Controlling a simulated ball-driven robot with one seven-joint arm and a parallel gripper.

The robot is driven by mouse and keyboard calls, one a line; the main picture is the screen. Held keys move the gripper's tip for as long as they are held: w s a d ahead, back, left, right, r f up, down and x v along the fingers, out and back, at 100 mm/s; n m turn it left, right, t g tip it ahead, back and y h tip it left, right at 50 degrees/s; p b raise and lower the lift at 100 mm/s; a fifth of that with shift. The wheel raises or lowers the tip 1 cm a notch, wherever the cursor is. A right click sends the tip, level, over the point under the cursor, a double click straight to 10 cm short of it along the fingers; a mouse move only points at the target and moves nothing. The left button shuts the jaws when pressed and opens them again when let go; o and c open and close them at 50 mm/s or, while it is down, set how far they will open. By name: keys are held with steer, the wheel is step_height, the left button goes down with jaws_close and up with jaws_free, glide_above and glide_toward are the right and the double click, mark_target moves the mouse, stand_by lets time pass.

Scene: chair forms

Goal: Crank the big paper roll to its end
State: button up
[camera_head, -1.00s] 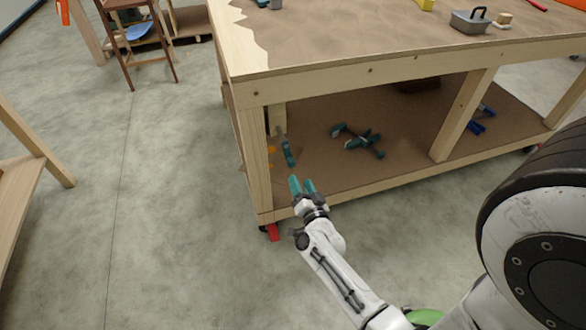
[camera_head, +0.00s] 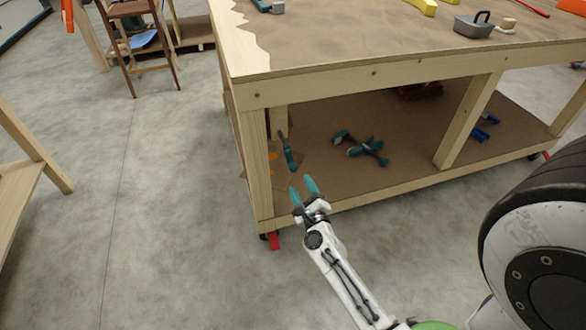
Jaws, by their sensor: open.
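My gripper (camera_head: 303,188) has two teal fingers that stand apart, with nothing between them. It is in front of the near edge of a wooden workbench (camera_head: 350,86), level in the picture with the bench's lower shelf. No big paper roll or crank that I can make out shows in this view.
The lower shelf (camera_head: 335,190) holds teal tools (camera_head: 362,148) and a teal clamp (camera_head: 288,155). The bench top carries a grey caddy (camera_head: 472,25) and a yellow object (camera_head: 425,6). A wooden chair (camera_head: 135,40) stands at the back left. Concrete floor (camera_head: 150,200) on the left is clear.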

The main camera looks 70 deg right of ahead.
mark_target(294, 170)
steer(key=x, duration=0.9)
steer(key=shift+b, duration=0.35)
steer(key=c, duration=1)
steer(key=shift+o, duration=0.2)
